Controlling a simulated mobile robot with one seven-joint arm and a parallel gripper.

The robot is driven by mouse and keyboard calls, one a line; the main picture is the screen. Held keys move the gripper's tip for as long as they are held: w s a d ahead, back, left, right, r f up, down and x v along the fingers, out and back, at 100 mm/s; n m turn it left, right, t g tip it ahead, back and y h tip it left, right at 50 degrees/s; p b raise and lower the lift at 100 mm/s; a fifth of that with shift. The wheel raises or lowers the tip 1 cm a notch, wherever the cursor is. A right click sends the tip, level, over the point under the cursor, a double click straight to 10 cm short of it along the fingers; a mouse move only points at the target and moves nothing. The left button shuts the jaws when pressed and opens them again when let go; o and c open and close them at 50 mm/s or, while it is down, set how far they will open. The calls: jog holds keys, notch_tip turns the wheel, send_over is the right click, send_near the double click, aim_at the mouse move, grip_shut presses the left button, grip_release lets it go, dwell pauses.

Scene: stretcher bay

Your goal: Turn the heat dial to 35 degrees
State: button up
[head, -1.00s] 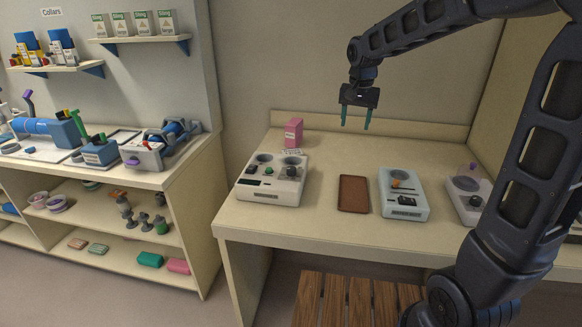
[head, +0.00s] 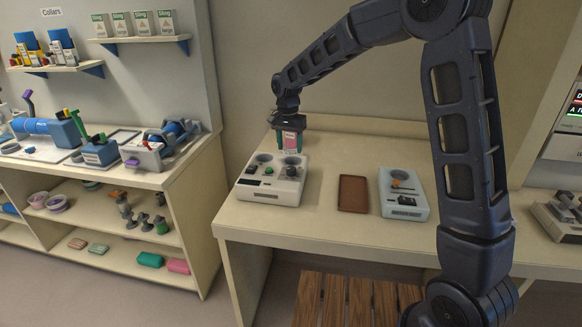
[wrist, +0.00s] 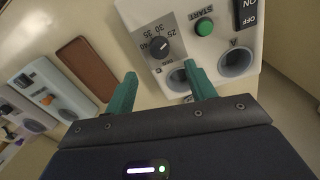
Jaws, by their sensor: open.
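The white heater unit (head: 270,192) stands on the bench in the head view. Its dark heat dial (head: 291,171) is at the unit's right front. In the wrist view the dial (wrist: 158,47) sits beside printed numbers from 25 to 40; I cannot tell surely which number its pointer marks. My gripper (head: 289,151) points down above the back right of the unit, open and empty. In the wrist view the teal fingers (wrist: 160,73) are apart, and the dial lies beyond their tips, not between them.
Beside the dial are a green START button (wrist: 204,27) and a black ON/OFF switch (wrist: 245,15). A pink box (head: 291,139) is partly hidden behind my gripper. A brown tray (head: 353,194) and a pale blue device (head: 403,193) stand to the right.

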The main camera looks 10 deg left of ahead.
aim_at(291, 168)
jog(key=f, duration=0.9)
jog(key=shift+d+f, duration=0.1)
jog(key=shift+d, duration=0.15)
jog(key=shift+c, duration=0.2)
jog(key=c, duration=0.9)
